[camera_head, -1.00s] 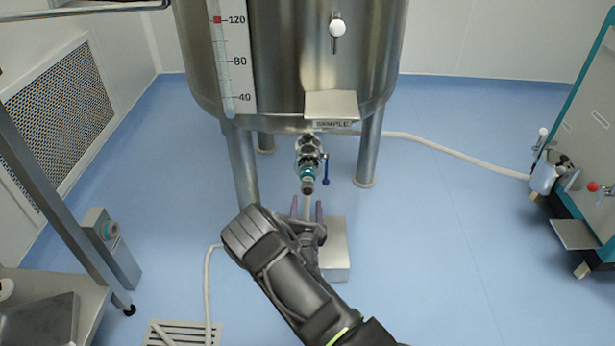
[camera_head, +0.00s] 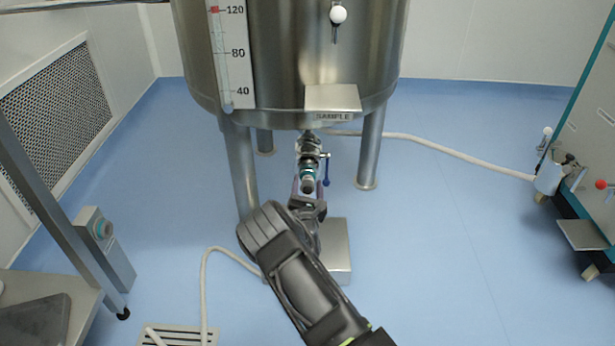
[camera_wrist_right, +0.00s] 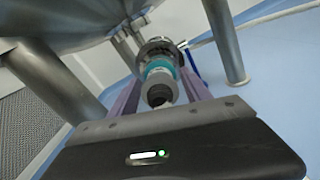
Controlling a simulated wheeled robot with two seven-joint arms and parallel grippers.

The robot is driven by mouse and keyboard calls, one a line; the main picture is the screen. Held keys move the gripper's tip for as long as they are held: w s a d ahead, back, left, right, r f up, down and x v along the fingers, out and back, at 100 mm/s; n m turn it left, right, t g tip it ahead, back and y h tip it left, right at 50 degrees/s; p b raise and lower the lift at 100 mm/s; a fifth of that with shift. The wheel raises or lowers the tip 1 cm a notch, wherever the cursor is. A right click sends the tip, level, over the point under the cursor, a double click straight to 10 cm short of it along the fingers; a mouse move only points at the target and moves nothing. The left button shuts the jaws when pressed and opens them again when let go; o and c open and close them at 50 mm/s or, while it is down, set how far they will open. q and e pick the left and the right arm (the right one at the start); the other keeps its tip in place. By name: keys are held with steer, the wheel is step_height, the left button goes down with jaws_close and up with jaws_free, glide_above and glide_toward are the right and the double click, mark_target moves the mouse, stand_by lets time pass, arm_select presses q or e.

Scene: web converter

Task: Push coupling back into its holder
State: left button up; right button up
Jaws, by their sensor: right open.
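The coupling (camera_head: 307,183), with a teal ring and a dark round end, sits at the lower end of the valve fitting (camera_head: 308,147) under the steel tank. In the right wrist view the coupling's dark end (camera_wrist_right: 158,95) faces the camera, with the teal ring behind it. My right gripper (camera_head: 309,190) is open, with one purple finger on each side of the coupling. In the right wrist view the fingers of my right gripper (camera_wrist_right: 158,88) flank it; contact cannot be told. I cannot make out a separate holder. My left gripper is not in view.
The tank (camera_head: 285,60) stands on steel legs around the fitting. A blue valve handle (camera_head: 326,170) is close on the right. A metal box (camera_head: 338,250) is on the floor below. Hoses run left and right.

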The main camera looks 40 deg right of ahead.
steer(key=shift+c, duration=0.6)
jaws_close()
stand_by(0.5)
